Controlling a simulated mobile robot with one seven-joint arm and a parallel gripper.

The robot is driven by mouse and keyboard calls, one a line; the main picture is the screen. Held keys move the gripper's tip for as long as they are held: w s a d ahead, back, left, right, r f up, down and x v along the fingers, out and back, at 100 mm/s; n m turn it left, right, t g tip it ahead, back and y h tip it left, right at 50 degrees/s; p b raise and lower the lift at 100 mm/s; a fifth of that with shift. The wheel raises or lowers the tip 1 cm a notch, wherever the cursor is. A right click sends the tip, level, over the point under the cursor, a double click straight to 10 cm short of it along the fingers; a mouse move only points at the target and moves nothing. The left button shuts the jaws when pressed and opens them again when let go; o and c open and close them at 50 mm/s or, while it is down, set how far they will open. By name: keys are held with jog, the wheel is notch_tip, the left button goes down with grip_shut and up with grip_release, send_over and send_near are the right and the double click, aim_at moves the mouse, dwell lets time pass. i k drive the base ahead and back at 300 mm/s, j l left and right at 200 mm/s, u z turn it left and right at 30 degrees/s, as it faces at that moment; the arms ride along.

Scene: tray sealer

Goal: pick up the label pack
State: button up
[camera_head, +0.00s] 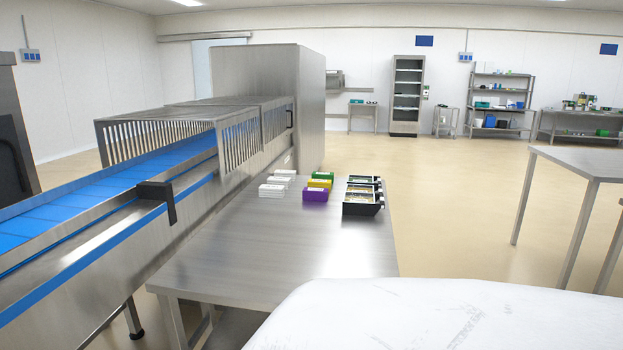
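Several small packs stand at the far end of the steel table (260,258). White packs (271,191) form a row on the left. Beside them are a green pack (323,175), a yellow pack (319,184) and a purple pack (315,195), in a row running away from me. Black open holders (362,209) with small contents stand to their right. The packs are too small to read, so I cannot tell which one is the label pack. My gripper is not in view.
A conveyor with a blue belt (110,184) and slatted guard runs along the table's left side into a steel housing (308,110). The near part of the table is bare. Another steel table (590,160) stands at right, with open floor between.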

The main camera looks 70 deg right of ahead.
aim_at(283, 173)
jog(key=z, duration=1.35)
jog(key=l+z, duration=0.65)
jog(key=z, duration=0.15)
jog(key=i+l+z, duration=0.3)
jog(key=l, duration=0.15)
jog(key=i+l+z, duration=0.8)
jog(key=i+l, duration=0.25)
jog(key=i+u, duration=0.25)
jog(key=i, duration=0.4)
jog(key=i+l+u, duration=0.1)
jog(key=i+u, duration=0.15)
jog(key=i, duration=2.9)
jog(key=i+u, duration=0.35)
jog(key=i, duration=0.9)
